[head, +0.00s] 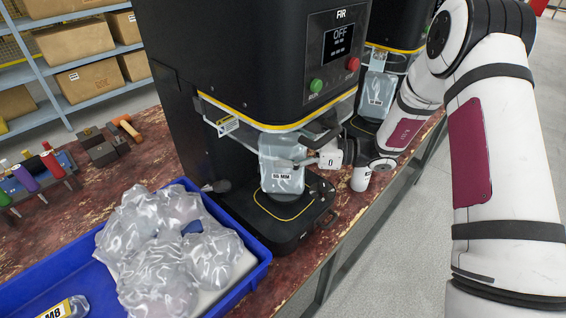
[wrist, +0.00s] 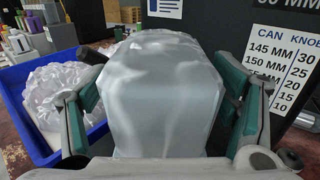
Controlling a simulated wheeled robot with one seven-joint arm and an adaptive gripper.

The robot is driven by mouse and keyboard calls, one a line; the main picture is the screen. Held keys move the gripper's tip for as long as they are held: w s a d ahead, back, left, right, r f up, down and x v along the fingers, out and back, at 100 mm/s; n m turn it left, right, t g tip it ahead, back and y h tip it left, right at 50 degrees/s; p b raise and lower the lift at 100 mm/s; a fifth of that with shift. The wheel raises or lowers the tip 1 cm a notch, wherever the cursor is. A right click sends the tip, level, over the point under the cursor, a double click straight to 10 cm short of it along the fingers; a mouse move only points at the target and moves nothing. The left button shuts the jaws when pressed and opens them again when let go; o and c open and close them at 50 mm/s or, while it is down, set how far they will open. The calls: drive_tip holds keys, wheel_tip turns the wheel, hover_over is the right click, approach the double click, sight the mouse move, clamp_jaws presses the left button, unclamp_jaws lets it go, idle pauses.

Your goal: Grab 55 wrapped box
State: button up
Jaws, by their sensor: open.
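The wrapped box (head: 283,160) is a pale, plastic-wrapped block with a label reading 55 MM. It stands on the round plate of the black seamer (head: 268,75) in the head view. In the wrist view the wrapped box (wrist: 160,85) fills the middle, between the fingers. My gripper (head: 302,160) is at the right side of the box in the head view. In the wrist view my gripper (wrist: 160,125) is open, with one green-padded finger on each side of the box. I cannot tell whether the fingers touch it.
A blue bin (head: 262,262) with several wrapped lumps stands at the front left. A black lever (head: 322,138) is close to my gripper. Tools (head: 35,172) stand on the bench at left. A second machine (head: 385,70) stands behind, at right.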

drive_tip(key=shift+a, duration=0.2)
drive_tip(key=c, duration=1.8)
drive_tip(key=shift+c, duration=0.2)
